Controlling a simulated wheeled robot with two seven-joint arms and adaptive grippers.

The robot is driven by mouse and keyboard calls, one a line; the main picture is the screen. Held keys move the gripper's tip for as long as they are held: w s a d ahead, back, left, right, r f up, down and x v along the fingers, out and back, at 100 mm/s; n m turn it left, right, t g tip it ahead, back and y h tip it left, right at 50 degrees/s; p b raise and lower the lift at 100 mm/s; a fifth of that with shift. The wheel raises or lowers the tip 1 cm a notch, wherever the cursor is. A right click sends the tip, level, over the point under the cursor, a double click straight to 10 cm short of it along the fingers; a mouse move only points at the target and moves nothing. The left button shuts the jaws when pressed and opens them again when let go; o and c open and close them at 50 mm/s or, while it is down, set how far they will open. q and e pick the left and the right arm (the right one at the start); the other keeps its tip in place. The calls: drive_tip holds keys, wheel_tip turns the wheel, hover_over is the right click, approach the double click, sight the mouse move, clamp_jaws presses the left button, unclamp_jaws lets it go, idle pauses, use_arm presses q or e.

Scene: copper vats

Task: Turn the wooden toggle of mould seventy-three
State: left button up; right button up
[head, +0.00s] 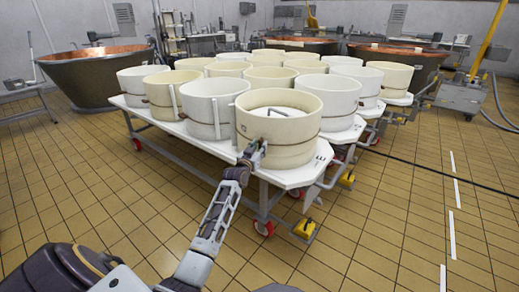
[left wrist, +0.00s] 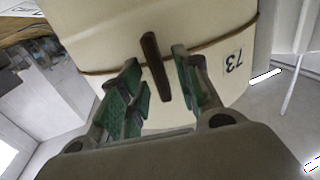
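Mould seventy-three is a cream round hoop (head: 296,122) at the near front corner of the white table in the head view. In the left wrist view the mould (left wrist: 110,30) fills the top, with a label reading 73 (left wrist: 235,60). A thin cord runs round it. The dark brown wooden toggle (left wrist: 155,66) stands out from the cord, slightly tilted. My left gripper (head: 257,147) is at the mould's near side. In the left wrist view the left gripper (left wrist: 158,88) is open, its green-padded fingers on either side of the toggle. My right gripper is not in view.
The wheeled table (head: 296,177) carries several other white and cream moulds (head: 214,105) close together. Copper vats (head: 95,72) stand behind at left and right. A grey cart (head: 463,98) is at the far right. The tiled floor in front and to the right is mostly clear.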

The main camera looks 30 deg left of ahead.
use_arm(q)
drive_tip(key=shift+w, duration=0.45)
clamp_jaws()
idle(0.3)
